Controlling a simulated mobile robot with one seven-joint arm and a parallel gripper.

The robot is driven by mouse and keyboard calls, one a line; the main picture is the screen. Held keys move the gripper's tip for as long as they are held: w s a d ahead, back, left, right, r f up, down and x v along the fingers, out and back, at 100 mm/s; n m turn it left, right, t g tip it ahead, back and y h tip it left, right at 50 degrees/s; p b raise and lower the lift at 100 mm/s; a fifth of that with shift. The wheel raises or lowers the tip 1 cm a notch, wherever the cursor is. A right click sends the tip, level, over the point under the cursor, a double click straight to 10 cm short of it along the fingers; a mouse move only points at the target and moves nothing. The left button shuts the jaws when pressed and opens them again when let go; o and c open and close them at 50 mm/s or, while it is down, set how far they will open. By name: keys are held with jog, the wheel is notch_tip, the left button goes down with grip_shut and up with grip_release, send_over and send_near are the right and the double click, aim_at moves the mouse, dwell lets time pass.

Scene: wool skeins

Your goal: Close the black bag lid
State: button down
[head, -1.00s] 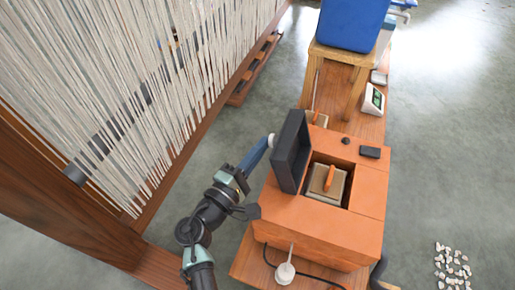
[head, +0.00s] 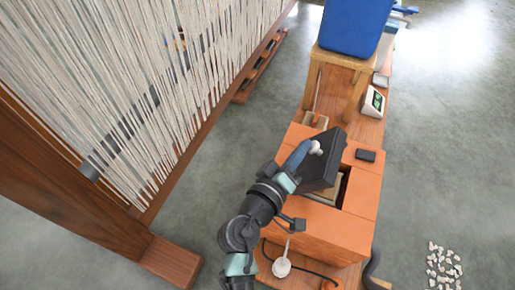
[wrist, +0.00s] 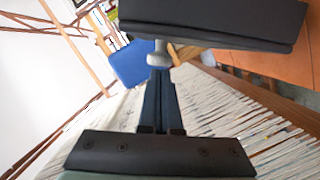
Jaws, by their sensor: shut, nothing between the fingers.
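The black lid (head: 330,166) is a thick dark slab on the orange box (head: 318,226); I see a box, not a bag. The lid is tilted over the box's square opening and covers most of it. A dark gap and a bit of the beige block inside show at its lower right edge. My gripper (head: 314,148) is shut and empty, its pale tip against or just over the lid's upper face. In the wrist view the gripper tip (wrist: 158,55) is right by the dark lid (wrist: 210,22); contact is not certain.
A small black block (head: 366,155) lies on the box top right of the lid. A blue bin (head: 350,28) stands on a wooden stool behind. A loom with pale threads (head: 130,80) fills the left. A white device (head: 373,102) sits on the bench.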

aim_at(336, 172)
jog(key=s+d+m+p, duration=0.1)
jog(key=d+m, duration=0.1)
jog(key=d+f+m+y+p, duration=0.1)
jog(key=d+m, duration=0.1)
jog(key=d, duration=0.1)
jog(key=s+d+f+m+y+p, duration=0.1)
jog(key=d+m, duration=0.1)
jog(key=d, duration=0.1)
jog(key=shift+s+m, duration=0.3)
jog(key=shift+s+d+f+m+y+p, duration=0.15)
jog(key=shift+d+f+m+y+p, duration=0.1)
jog(key=shift+d+f, duration=0.3)
jog(key=shift+s+d+f+m+y+p, duration=0.15)
jog(key=shift+d+f+m, duration=0.1)
jog(key=shift+d+f, duration=0.2)
jog(key=shift+f, duration=0.1)
notch_tip(336, 172, up, 5)
jog(key=p, duration=0.4)
jog(key=f+p+v, duration=0.1)
jog(key=v, duration=0.8)
jog(key=shift+s+a, duration=0.2)
jog(key=shift+s, duration=0.3)
jog(key=shift+r, duration=0.1)
